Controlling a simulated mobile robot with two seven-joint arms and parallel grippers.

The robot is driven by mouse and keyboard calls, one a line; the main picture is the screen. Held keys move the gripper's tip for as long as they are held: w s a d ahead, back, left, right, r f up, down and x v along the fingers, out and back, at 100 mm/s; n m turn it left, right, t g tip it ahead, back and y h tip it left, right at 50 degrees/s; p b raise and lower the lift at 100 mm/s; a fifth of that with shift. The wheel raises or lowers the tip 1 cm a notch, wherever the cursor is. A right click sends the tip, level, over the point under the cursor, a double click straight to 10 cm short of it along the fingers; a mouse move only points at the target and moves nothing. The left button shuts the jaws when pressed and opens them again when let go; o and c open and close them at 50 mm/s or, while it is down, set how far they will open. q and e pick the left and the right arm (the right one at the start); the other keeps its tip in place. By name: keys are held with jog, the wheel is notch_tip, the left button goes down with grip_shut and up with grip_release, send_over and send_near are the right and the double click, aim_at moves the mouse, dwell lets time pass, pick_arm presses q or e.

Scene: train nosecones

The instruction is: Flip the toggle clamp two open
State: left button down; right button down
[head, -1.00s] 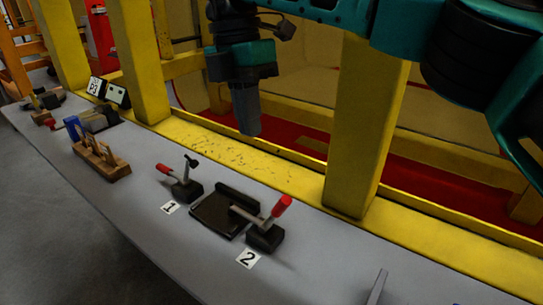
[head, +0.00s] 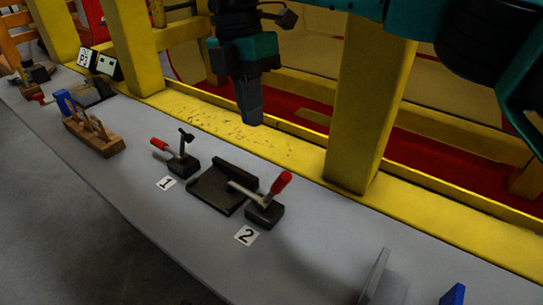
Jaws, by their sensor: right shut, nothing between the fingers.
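Toggle clamp two (head: 265,205) stands on the grey bench beside the label "2" (head: 246,236). It has a dark base, a metal arm reaching left over a dark plate (head: 213,190), and a red-tipped handle tilted up to the right. Toggle clamp one (head: 181,160) stands left of the plate by the label "1" (head: 167,183); its red handle points left and its arm stands up. My right gripper (head: 252,122) hangs pointing down, shut and empty, above and behind the clamps, touching neither. My left gripper does not show.
Yellow posts (head: 368,115) and a yellow rail rise behind the bench (head: 150,220). A wooden plane-like tool (head: 95,138) lies at left. A grey upright piece (head: 374,278) and a blue object (head: 453,295) stand at the lower right. Bench in front of the clamps is clear.

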jog(key=s+d+f, duration=0.3)
jog(key=f, duration=0.4)
jog(key=shift+s+p, duration=0.3)
jog(key=shift+s, duration=0.05)
jog(key=shift+f, duration=0.1)
